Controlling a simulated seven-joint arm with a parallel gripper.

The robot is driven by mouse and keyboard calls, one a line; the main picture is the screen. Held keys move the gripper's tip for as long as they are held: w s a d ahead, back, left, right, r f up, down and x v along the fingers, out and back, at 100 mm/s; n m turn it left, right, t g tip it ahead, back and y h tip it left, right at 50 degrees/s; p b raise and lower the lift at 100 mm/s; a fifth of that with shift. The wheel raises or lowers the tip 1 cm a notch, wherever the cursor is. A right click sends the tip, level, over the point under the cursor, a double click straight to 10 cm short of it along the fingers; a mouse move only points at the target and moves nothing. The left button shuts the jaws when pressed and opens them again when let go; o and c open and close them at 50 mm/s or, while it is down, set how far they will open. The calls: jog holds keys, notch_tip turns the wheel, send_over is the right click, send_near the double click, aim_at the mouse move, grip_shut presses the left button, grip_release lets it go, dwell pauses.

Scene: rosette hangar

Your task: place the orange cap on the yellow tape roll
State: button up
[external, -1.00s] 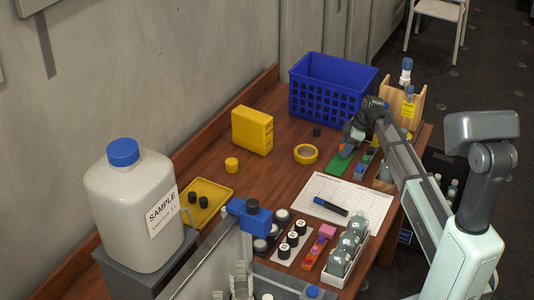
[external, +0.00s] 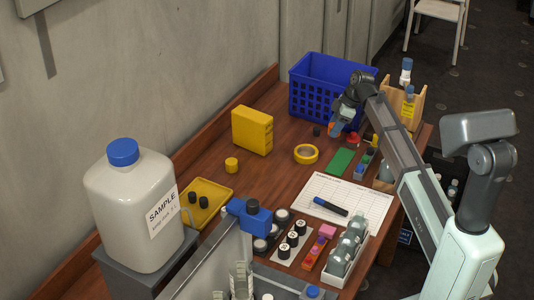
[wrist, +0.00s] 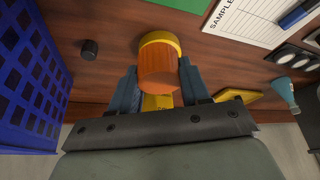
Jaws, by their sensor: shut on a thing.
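My gripper (external: 335,126) is shut on the orange cap (wrist: 157,70), which sits between its two fingers in the wrist view. It holds the cap above the table, to the right of and behind the yellow tape roll (external: 306,154) in the external view. The tape roll lies flat on the table with nothing on it. In the wrist view the cap hides most of the roll, and only its yellow upper edge (wrist: 160,38) shows past the cap.
A blue basket (external: 325,95) stands close behind my gripper. A small black cap (external: 317,132) lies between basket and roll. A green pad (external: 342,161) and several coloured caps lie right of the roll. A yellow box (external: 252,130) stands to its left.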

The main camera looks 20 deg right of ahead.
jog(key=w+a+r, duration=0.1)
jog(key=a+r, duration=0.1)
jog(key=a, duration=0.5)
jog(key=shift+m, duration=0.6)
jog(key=shift+w+d+f, duration=0.15)
jog(key=shift+f, duration=2.45)
jog(key=shift+w+d+f, duration=0.1)
jog(key=shift+w+f, duration=0.05)
jog(key=shift+f, duration=2.4)
jog(key=shift+f, duration=0.2)
jog(key=o, duration=1)
jog(key=shift+r, duration=0.1)
jog(key=v, duration=1.2)
jog(key=shift+s+a+r, duration=0.15)
